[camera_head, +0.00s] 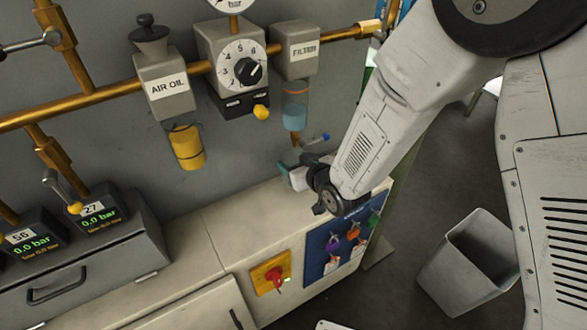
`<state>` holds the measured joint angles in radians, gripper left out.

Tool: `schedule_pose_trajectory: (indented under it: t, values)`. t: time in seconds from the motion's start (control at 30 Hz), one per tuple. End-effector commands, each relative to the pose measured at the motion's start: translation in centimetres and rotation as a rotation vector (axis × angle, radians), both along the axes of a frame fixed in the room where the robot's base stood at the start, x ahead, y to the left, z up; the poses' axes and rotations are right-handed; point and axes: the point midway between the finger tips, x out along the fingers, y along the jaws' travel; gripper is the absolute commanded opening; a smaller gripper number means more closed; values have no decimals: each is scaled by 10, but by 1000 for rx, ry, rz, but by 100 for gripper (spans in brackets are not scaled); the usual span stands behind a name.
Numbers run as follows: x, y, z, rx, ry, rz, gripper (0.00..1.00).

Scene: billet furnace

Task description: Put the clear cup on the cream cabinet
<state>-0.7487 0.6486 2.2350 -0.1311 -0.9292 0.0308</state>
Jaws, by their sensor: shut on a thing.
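The clear cup (295,112) holds blue liquid and has a brownish lower tip. It stands upright directly below the grey FILTER block (296,50); I cannot tell whether they touch. My gripper (305,152) is at the cup's lower end, above the right part of the cream cabinet (235,225). It is shut on the cup, though my arm and wrist hide most of the contact. The cabinet's pale flat top runs along the wall and its right end is partly behind my wrist.
A yellow cup (187,147) hangs under the AIR OIL block (165,88). A regulator (235,65) with a dial sits between. A grey bin (468,262) stands right.

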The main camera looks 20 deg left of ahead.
Motion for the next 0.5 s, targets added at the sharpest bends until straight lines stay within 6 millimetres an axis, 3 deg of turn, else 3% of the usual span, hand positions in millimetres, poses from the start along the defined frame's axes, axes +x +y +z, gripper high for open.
schedule_pose_trajectory:
  t: [0.03, 0.13, 0.5]
  values:
    - [-2, -2, -14, -7, 7, 0, 35]
    - [-1, -2, -27, -5, 6, 0, 35]
    - [-2, -1, -33, -4, 4, 1, 35]
